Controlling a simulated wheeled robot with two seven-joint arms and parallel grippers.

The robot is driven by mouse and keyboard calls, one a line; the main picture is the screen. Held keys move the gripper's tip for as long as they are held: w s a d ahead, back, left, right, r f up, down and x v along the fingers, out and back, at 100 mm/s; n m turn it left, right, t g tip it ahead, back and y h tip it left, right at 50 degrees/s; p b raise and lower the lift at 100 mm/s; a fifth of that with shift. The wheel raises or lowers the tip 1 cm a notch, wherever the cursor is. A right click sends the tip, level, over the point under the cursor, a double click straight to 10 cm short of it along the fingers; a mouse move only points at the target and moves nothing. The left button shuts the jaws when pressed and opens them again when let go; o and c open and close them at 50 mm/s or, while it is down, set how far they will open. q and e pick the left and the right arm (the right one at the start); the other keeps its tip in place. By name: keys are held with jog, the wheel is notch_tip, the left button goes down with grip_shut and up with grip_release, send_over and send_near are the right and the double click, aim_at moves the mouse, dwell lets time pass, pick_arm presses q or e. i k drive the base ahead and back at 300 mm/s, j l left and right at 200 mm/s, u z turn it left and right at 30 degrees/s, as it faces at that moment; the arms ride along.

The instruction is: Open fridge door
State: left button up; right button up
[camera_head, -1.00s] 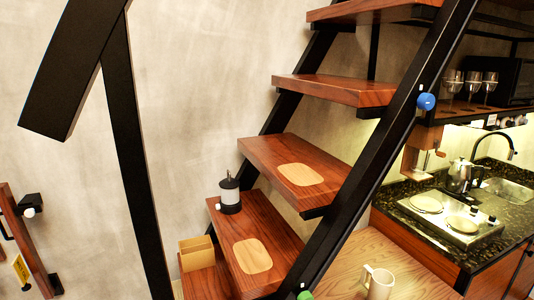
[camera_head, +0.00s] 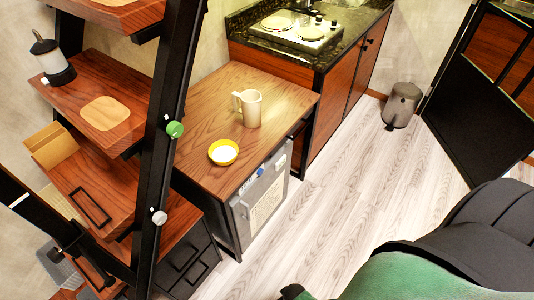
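A pale panel or sheet and a small blue round spot show on the door. A dark mark near its left edge may be a handle, but it is too small to tell. Neither of my grippers is in view.
A mug (camera_head: 249,108) and a yellow bowl (camera_head: 223,152) stand on the counter. A green and dark grey seat-like object (camera_head: 440,265) fills the lower right. A bin (camera_head: 401,105) stands farther back. Pale floor (camera_head: 340,180) is clear before the fridge.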

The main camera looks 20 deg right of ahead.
aim_at(251, 211)
jog(key=z, duration=0.75)
jog(key=k+l+z, duration=0.15)
jog(key=l, duration=0.15)
jog(key=k+l+z, duration=0.35)
jog(key=l, duration=0.25)
jog(key=i, duration=0.05)
